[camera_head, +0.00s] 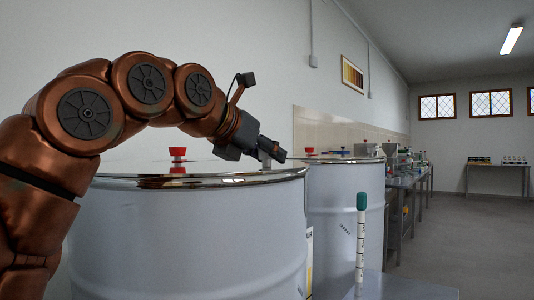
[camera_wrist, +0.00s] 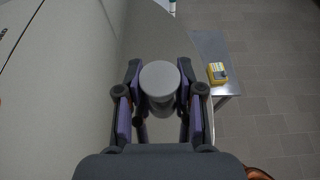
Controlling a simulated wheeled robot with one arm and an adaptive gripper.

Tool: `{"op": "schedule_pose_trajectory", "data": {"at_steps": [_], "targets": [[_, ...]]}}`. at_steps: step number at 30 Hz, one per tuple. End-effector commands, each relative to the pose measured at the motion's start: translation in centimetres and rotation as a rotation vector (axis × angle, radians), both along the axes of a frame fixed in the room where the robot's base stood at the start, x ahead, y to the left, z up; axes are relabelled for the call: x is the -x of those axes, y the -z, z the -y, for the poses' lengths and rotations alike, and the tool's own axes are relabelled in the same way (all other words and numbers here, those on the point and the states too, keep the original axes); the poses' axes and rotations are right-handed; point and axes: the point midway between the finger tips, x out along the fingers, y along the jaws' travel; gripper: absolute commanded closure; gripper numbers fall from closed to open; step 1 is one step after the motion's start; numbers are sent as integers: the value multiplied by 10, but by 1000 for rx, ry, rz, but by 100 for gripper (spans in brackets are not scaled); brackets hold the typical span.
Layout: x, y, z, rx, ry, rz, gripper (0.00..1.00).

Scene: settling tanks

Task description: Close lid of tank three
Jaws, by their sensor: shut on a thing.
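A large pale tank (camera_head: 190,235) with a shiny metal rim stands in front of me. A flat lid with a red knob (camera_head: 177,155) sits at its top. My gripper (camera_head: 272,152) is over the right end of this rim. In the wrist view my gripper (camera_wrist: 160,105) is shut on a round pale grey knob (camera_wrist: 160,78), one finger on each side. The part under the knob is hidden by the fingers. A second pale tank (camera_head: 340,215) stands behind to the right, with a red knob (camera_head: 310,151) at its top. I cannot read which tank is three.
A sampling tube with a green cap (camera_head: 361,240) stands upright on a small table (camera_head: 405,288) at the front right. A yellow device (camera_wrist: 217,72) lies on a steel table (camera_wrist: 207,45). Benches line the left wall farther back; the floor (camera_head: 455,230) at right is clear.

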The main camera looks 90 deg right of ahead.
Motion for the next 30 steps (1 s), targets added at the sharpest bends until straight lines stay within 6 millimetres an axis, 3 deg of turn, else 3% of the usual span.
{"op": "schedule_pose_trajectory", "data": {"at_steps": [8, 20, 30], "targets": [[1, 4, 0, -9, 3, 7, 39], [-3, 0, -4, -5, 2, 3, 39], [-36, -23, -45, -3, 0, -2, 39]]}}
